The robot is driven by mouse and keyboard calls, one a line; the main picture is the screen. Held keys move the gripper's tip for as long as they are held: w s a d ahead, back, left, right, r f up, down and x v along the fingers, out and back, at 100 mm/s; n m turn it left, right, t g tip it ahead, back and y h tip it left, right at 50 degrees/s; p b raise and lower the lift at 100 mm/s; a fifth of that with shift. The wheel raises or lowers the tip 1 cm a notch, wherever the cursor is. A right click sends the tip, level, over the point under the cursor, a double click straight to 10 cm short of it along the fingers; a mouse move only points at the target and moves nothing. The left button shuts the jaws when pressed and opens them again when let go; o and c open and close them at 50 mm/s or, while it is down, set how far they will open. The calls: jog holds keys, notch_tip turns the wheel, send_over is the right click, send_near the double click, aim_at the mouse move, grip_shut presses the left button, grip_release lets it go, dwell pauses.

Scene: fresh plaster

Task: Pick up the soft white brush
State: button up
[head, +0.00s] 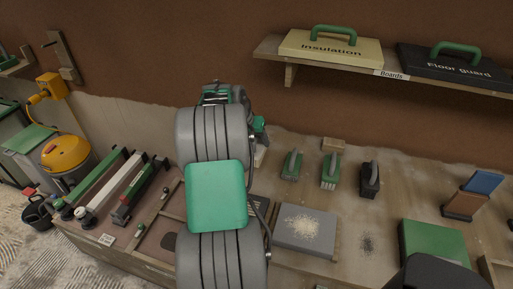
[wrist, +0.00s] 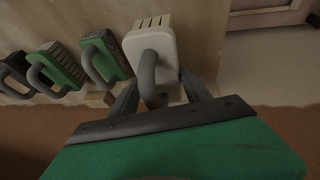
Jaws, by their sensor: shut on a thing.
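The white brush (wrist: 158,44) is in the wrist view, with a cream block, pale bristles at its far end and a grey loop handle. My gripper (wrist: 160,88) has its two dark fingers on either side of that handle and is shut on it. Whether the brush still touches the bench top cannot be told. In the head view my arm hides the gripper and most of the brush; a pale sliver (head: 261,156) beside the arm may be part of it.
Beside it stand two green brushes (head: 291,165) (head: 331,171) and a black brush (head: 370,179). A grey tray (head: 285,241) of pale grains and a green board (head: 434,243) lie nearer. A shelf (head: 270,48) with two boards hangs above. Long tools (head: 140,190) lie left.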

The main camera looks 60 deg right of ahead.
aim_at(256, 139)
jog(key=a+r, duration=0.1)
jog(key=r, duration=0.1)
jog(key=s+a+r, duration=0.1)
jog(key=a+r, duration=0.1)
jog(key=shift+s+a+b, duration=0.2)
jog(key=shift+b, duration=0.15)
jog(key=s+a+r+b, duration=0.1)
jog(key=s+a+r, duration=0.2)
jog(key=a, duration=0.4)
jog(key=shift+s+a+r, duration=0.25)
jog(key=shift+r, duration=0.05)
